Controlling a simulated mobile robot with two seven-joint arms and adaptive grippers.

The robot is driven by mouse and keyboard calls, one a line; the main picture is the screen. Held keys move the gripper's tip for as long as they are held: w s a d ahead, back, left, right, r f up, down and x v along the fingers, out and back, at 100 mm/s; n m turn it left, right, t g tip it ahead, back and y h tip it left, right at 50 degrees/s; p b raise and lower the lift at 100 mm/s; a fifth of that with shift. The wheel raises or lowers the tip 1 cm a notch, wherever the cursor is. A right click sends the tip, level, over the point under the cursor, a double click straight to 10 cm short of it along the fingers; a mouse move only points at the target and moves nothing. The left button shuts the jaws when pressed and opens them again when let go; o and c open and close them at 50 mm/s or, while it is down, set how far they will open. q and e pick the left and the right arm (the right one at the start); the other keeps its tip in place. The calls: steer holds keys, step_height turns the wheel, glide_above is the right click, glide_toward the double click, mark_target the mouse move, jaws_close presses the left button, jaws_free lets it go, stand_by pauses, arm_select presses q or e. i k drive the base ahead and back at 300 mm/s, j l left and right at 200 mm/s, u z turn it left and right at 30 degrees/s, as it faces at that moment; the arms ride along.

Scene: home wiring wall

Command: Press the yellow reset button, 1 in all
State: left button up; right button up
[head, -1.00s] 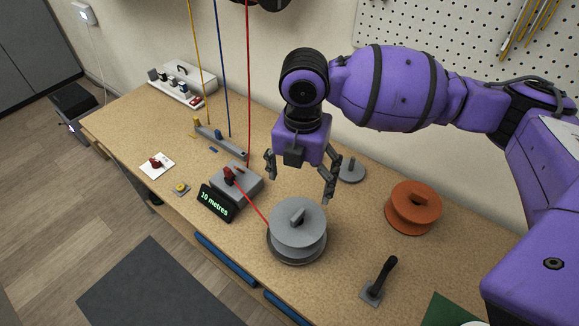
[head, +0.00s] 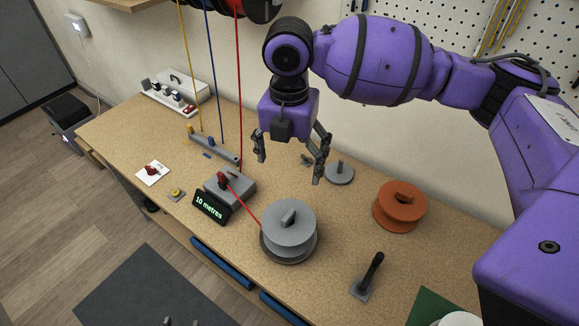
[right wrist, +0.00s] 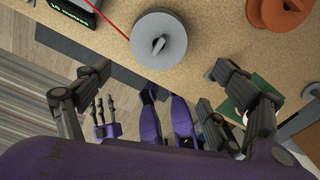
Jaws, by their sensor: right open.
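The yellow reset button (head: 176,194) is small and sits on a grey plate near the bench's front edge, left of the "10 metres" display (head: 211,207). My right gripper (head: 289,170) is open and empty, pointing down above the bench behind the grey spool. It is well to the right of the button and apart from it. In the right wrist view its fingers are spread wide (right wrist: 165,88), with nothing between them held; the button is not seen there. My left gripper (right wrist: 104,112) shows small and low in the right wrist view; its opening is unclear.
A grey spool (head: 289,222) with red wire stands by the grey box with a red lever (head: 230,185). A red switch on a white plate (head: 152,172) lies left of the button. An orange spool (head: 399,206) and upright black handle (head: 371,274) stand right. Wires hang behind.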

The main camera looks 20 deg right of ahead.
mark_target(175, 193)
steer(key=k, duration=1)
